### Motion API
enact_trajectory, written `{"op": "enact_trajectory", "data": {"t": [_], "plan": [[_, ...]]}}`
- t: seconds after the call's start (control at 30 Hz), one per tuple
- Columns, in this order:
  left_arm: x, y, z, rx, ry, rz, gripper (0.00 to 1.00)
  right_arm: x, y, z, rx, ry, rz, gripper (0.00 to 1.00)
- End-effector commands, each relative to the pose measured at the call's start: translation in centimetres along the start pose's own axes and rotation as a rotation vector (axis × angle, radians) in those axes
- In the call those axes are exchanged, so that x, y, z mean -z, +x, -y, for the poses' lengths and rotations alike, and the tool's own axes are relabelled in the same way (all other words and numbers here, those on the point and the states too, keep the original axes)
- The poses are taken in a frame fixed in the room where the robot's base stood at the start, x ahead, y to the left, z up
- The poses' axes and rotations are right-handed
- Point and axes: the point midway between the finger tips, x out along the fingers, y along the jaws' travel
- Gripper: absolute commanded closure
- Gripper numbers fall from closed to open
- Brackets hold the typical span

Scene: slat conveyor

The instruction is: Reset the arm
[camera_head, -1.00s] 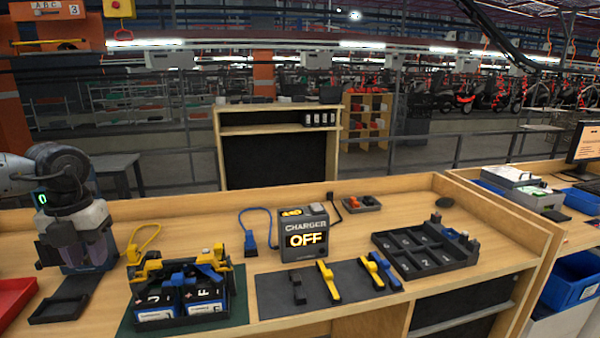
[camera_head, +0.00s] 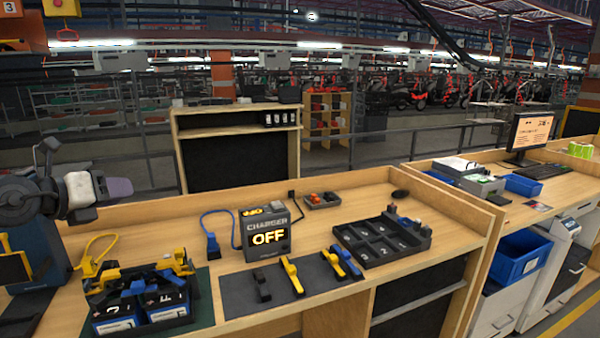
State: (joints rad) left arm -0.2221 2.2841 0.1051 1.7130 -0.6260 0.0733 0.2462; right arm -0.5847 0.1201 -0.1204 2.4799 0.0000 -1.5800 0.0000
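My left arm comes in at the left edge. Its gripper (camera_head: 118,189) is raised above the left part of the workbench (camera_head: 225,320), with its end toward the right, clear of the bench objects. The fingers are seen from the side and blend together, so I cannot tell whether they are open or shut; nothing held is distinguishable. My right arm and gripper are out of view.
A battery holder (camera_head: 140,325) with yellow and blue clamps stands below my gripper. A charger (camera_head: 265,232) reading OFF, a grey mat (camera_head: 238,297) with tools and a compartment tray (camera_head: 375,243) stand farther right. A dark blue unit (camera_head: 35,235) stands at left.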

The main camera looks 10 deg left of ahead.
Motion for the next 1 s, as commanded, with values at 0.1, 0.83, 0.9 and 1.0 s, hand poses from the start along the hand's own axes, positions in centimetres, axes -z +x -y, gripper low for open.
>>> {"op": "enact_trajectory", "data": {"t": [0.1,0.83,0.9,1.0], "plan": [[-0.9,-0.1,0.7,0.069,-0.047,0.204,0.67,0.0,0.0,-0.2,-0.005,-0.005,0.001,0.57],[26.9,-9.8,-21.0,-0.57,-1.136,0.908,0.67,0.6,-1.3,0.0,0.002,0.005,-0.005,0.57],[31.3,-10.4,-21.1,-0.649,-1.241,0.876,0.67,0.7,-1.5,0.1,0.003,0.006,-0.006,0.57],[37.2,-11.0,-20.2,-0.742,-1.39,0.806,0.67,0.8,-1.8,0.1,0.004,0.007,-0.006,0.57]]}}
